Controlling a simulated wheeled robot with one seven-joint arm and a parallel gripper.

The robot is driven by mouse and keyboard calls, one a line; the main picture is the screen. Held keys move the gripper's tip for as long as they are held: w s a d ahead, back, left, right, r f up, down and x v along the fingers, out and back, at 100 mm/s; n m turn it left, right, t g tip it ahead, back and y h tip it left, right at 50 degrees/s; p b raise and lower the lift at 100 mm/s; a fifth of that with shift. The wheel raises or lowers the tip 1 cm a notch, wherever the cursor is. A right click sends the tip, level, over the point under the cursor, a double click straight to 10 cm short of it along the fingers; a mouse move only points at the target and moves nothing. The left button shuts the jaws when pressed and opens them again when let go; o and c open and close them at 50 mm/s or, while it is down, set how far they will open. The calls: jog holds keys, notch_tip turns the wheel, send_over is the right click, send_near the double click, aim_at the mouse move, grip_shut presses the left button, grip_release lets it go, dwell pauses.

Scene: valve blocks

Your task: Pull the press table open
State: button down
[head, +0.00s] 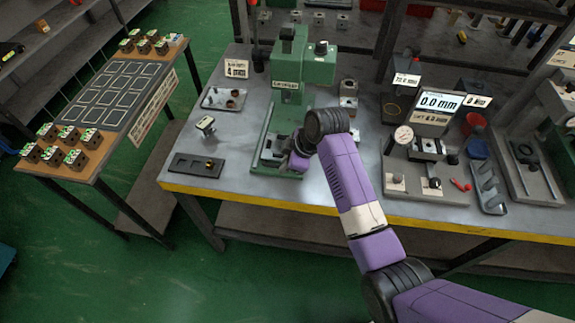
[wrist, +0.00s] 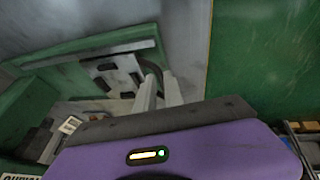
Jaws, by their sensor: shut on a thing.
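The green press (head: 290,92) stands on the grey workbench (head: 235,190), with its base towards the front edge. The press table is a light metal plate with dark slots (wrist: 120,72) between green sides in the wrist view. A dark curved handle (wrist: 153,69) sits at the plate's edge. My gripper (wrist: 160,86) has its two pale fingers shut around this handle. In the head view my gripper (head: 293,162) is low at the press base, and my wrist hides part of the base and the handle.
A dial gauge stand (head: 403,136) and displays stand to the right. The side table (head: 50,172) holds several valve blocks. Green floor lies in front.

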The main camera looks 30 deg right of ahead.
jog(key=c, duration=1.5)
grip_release()
jog(key=shift+f, duration=0.1)
jog(key=shift+r, duration=0.2)
jog(key=v, duration=0.7)
jog(key=shift+r+b, duration=0.25)
jog(key=shift+b, duration=0.15)
jog(key=shift+s+d, duration=0.15)
